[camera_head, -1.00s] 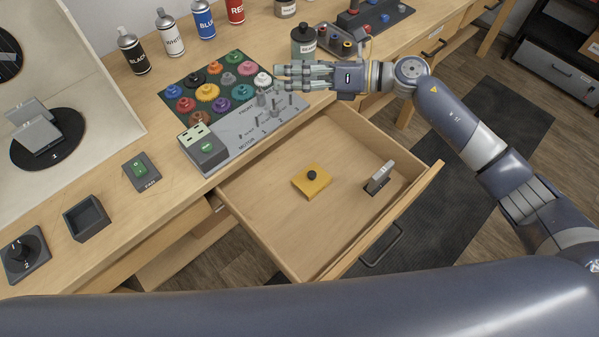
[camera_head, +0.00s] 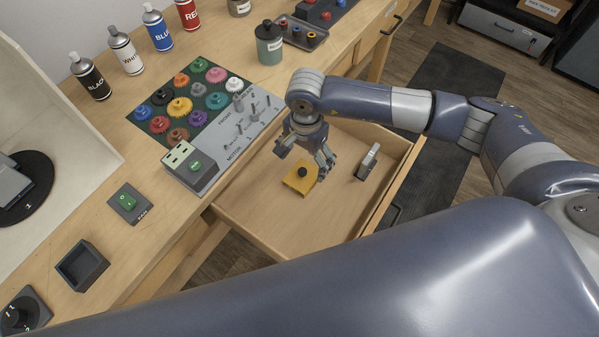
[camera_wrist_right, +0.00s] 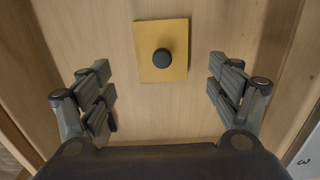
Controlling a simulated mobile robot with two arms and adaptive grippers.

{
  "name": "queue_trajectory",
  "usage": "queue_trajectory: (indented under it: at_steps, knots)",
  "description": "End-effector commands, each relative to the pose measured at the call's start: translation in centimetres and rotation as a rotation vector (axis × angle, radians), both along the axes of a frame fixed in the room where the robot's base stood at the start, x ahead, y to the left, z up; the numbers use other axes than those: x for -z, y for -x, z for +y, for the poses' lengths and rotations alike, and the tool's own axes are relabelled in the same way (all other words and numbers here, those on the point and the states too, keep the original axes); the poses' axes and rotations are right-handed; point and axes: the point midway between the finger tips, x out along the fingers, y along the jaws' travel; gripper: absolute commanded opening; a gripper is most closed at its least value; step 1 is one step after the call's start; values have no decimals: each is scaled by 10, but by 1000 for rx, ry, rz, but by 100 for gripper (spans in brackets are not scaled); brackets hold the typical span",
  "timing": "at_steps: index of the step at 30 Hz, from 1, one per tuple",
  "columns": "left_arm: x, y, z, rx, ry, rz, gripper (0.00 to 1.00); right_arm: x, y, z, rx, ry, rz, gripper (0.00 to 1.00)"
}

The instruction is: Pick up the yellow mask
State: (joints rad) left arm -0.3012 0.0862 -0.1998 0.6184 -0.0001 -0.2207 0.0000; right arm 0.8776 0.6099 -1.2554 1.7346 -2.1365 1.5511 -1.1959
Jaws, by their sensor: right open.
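The yellow mask (camera_head: 299,184) is a flat yellow plate with a round black knob in its middle. It lies on the floor of the open wooden drawer (camera_head: 270,222). My right gripper (camera_head: 303,158) hangs over the drawer, above the mask, pointing down. In the right wrist view the mask (camera_wrist_right: 163,66) lies beyond and between the two open fingers (camera_wrist_right: 163,95), touching neither. Part of the mask is hidden by a finger in the head view. My left gripper is not in view.
The drawer walls surround the gripper's space. On the workbench are a gear board (camera_head: 160,125), a motor panel with pegs (camera_head: 228,140), and spray cans (camera_head: 126,50). The drawer's front part is clear.

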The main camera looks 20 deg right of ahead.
Motion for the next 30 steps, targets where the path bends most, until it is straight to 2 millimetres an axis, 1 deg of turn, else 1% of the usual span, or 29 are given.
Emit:
queue_trajectory:
  at_steps: [3, 7, 10, 14, 18, 22, 28, 29, 30]
  knots:
    - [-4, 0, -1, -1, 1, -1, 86, 13, 0, 0, 2, -1, 2, 83]
    - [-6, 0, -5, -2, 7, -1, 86, 20, 0, 1, 2, -2, 0, 83]
    - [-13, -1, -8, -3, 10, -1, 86, 29, -1, 1, 2, -2, 4, 83]
    - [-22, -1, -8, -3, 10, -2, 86, 45, -3, 2, 3, -3, 3, 83]
    - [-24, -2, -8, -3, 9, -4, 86, 63, -4, 2, 4, -2, 3, 83]
    - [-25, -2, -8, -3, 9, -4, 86, 69, -4, 2, 1, -4, 0, 83]
    - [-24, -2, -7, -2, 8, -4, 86, 70, -5, 2, 2, -3, 0, 83]
    - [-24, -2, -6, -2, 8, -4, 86, 70, -5, 2, 2, -3, 0, 76]
    - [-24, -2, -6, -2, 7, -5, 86, 70, -5, 2, 2, -3, 0, 67]
